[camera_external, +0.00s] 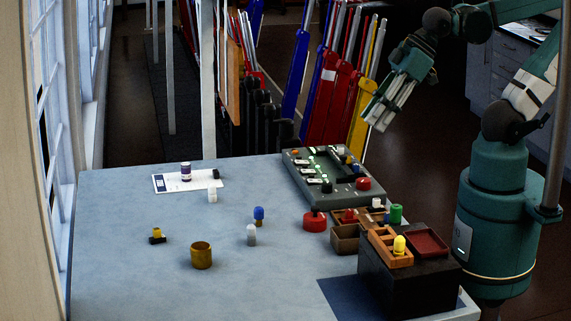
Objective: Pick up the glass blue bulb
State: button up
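A small bulb with a blue top (258,212) and a brownish-gold base stands upright near the middle of the table. A white-grey bulb (251,236) stands just in front of it. My gripper (375,121) is high up, beyond the back right of the table, pointing down and left, far from the blue bulb. Nothing can be made out in it, and its fingers are too small and dark to tell if they are parted. Small blue parts (345,157) also show on the dark green lever frame.
The lever frame (318,193) stands at the back right. A red cap (314,222), small brown trays (345,240) and a black box (405,288) fill the right. A brass cup (201,255) and yellow piece (157,235) stand left. The table (125,280) is clear at front left.

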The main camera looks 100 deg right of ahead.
jog(key=shift+w, duration=0.15)
jog(key=m+g, duration=0.7)
jog(key=m, duration=0.8)
send_over(258, 208)
jog(key=f, duration=1.8)
jog(key=shift+s+f+b, duration=0.1)
jog(key=shift+s+b, duration=0.15)
jog(key=shift+b, duration=0.05)
jog(key=shift+w+f, duration=0.2)
jog(key=shift+f, duration=0.25)
jog(key=shift+f, duration=1.25)
